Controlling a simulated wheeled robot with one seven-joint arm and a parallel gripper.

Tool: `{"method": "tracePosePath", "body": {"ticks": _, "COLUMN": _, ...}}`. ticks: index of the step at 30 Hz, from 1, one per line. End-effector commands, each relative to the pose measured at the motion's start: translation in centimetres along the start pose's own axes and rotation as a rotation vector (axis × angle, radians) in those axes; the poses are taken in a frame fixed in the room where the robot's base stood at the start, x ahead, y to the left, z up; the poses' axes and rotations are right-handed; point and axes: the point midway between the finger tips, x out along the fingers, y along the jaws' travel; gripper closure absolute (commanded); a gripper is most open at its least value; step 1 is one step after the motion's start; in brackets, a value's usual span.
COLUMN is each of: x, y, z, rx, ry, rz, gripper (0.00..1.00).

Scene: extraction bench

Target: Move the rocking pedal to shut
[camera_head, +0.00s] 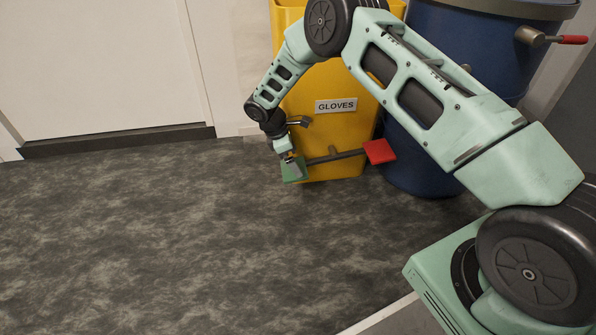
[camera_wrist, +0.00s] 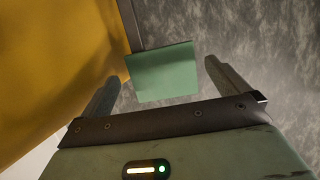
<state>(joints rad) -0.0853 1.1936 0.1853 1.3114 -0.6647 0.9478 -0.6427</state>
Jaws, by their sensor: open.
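The rocking pedal is a dark bar (camera_head: 335,157) across the low front of a yellow bin (camera_head: 335,135) labelled GLOVES. A red pad (camera_head: 380,151) is at its right end and a green pad (camera_head: 293,172) at its left end. The red end appears slightly higher in the head view. My gripper (camera_head: 291,160) is over the green pad, partly covering it. In the wrist view my gripper (camera_wrist: 162,70) is open, with the green pad (camera_wrist: 164,74) showing between its fingers. Whether they touch the pad I cannot tell. The bin's top is out of view.
A blue bin (camera_head: 425,150) with a red-tipped handle (camera_head: 572,40) stands right of the yellow bin, close to the red pad. A white door or panel (camera_head: 95,65) is at the back left. The dark mottled floor (camera_head: 150,240) in front is clear.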

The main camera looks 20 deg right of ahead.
Motion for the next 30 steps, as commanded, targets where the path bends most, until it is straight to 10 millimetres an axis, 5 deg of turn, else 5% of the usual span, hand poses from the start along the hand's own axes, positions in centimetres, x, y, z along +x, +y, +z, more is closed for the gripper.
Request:
{"method": "tracePosePath", "body": {"ticks": 6, "x": 3.1, "y": 0.0, "z": -0.1, "rx": 0.001, "ry": 0.001, "rz": 0.001, "gripper": 0.00}}
{"method": "tracePosePath", "body": {"ticks": 19, "x": 3.7, "y": 0.0, "z": 0.0, "rx": 0.001, "ry": 0.001, "rz": 0.001, "gripper": 0.00}}
{"method": "tracePosePath", "body": {"ticks": 24, "x": 3.7, "y": 0.0, "z": 0.0, "rx": 0.001, "ry": 0.001, "rz": 0.001, "gripper": 0.47}}
{"method": "tracePosePath", "body": {"ticks": 30, "x": 3.2, "y": 0.0, "z": 0.3, "rx": 0.000, "ry": 0.021, "rz": 0.000, "gripper": 0.50}}
